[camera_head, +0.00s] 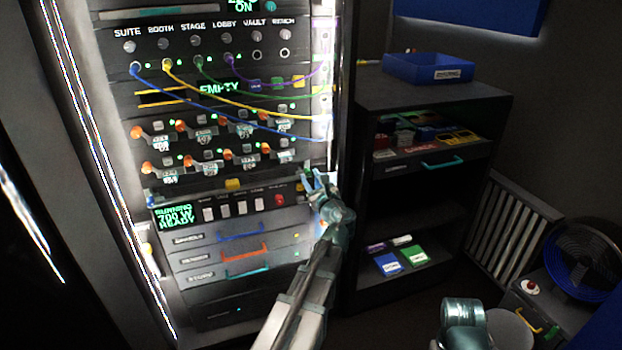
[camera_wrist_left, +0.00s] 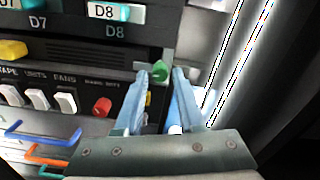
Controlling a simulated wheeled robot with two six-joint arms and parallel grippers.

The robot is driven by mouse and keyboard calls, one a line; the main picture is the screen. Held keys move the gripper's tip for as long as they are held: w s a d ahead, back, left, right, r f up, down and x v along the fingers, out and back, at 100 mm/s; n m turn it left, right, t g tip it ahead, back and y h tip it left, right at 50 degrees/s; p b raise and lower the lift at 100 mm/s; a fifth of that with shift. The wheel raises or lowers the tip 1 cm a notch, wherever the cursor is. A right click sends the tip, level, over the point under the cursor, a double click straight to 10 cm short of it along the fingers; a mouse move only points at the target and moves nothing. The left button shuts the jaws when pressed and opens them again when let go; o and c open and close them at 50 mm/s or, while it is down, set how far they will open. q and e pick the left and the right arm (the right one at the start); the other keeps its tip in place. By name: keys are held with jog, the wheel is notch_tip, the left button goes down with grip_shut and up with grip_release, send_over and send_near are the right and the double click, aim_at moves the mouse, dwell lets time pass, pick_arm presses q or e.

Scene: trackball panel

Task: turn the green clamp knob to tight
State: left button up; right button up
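The green clamp knob (camera_wrist_left: 159,70) sits at the right edge of the rack panel, below the D8 label, in the left wrist view. My left gripper (camera_wrist_left: 160,74) is open, with its two pale blue fingers pointing at the panel. The knob appears between the fingertips; whether either finger touches it I cannot tell. In the head view my left gripper (camera_head: 318,180) is at the rack's right edge and largely hides the knob's surroundings.
A red knob (camera_wrist_left: 102,106) and several white switches (camera_wrist_left: 66,103) lie left of the gripper. Patch cables (camera_head: 240,113) hang across the upper rack. A dark shelf (camera_head: 430,100) with a blue tray (camera_head: 428,68) stands to the right. A fan (camera_head: 585,262) is at far right.

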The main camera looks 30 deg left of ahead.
pick_arm(q)
jog(key=shift+o, duration=0.8)
jog(key=v, duration=1.3)
jog(key=shift+s+d, duration=0.25)
jog(key=shift+s, duration=0.05)
